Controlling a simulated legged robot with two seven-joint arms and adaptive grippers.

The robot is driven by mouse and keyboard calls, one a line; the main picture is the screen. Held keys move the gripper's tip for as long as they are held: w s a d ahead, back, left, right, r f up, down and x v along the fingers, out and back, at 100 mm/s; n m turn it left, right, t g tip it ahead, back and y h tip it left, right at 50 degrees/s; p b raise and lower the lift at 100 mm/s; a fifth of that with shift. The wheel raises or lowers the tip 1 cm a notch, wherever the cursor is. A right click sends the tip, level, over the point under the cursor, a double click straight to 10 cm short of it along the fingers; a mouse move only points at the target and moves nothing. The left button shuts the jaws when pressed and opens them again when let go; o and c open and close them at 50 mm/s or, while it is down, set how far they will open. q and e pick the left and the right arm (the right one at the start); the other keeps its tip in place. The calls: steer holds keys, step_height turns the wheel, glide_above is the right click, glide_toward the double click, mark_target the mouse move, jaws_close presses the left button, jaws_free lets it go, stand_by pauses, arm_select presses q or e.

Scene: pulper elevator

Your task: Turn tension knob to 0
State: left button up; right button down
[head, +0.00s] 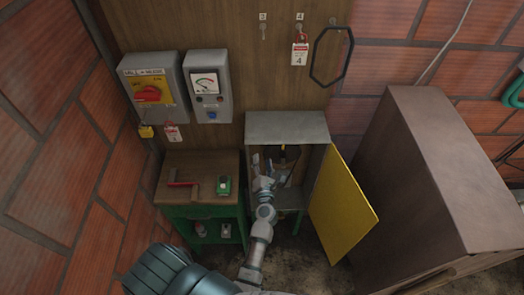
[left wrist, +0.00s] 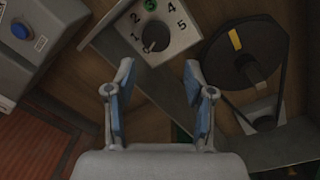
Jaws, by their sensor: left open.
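The tension knob (left wrist: 154,37) is a dark round knob on a pale dial plate (left wrist: 183,42) with numbers around it, the 3 circled in green. A light mark shows on the knob's lower part; I cannot tell exactly which number it points to. My left gripper (left wrist: 160,78) is open and empty, its two blue-padded fingers pointing toward the plate, apart from the knob. In the head view my left gripper (head: 263,167) reaches into the open grey cabinet (head: 288,127), and the knob cannot be made out there. My right gripper is not in view.
A black pulley (left wrist: 245,55) with a yellow mark and belt is right of the dial. The yellow cabinet door (head: 342,208) stands open on the right. A green bench (head: 210,212) with tools is left. Control boxes (head: 208,86) hang above. A brown cabinet (head: 440,170) stands right.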

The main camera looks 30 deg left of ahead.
arm_select(q)
steer(key=shift+v, duration=1.8)
steer(key=shift+f, duration=0.1)
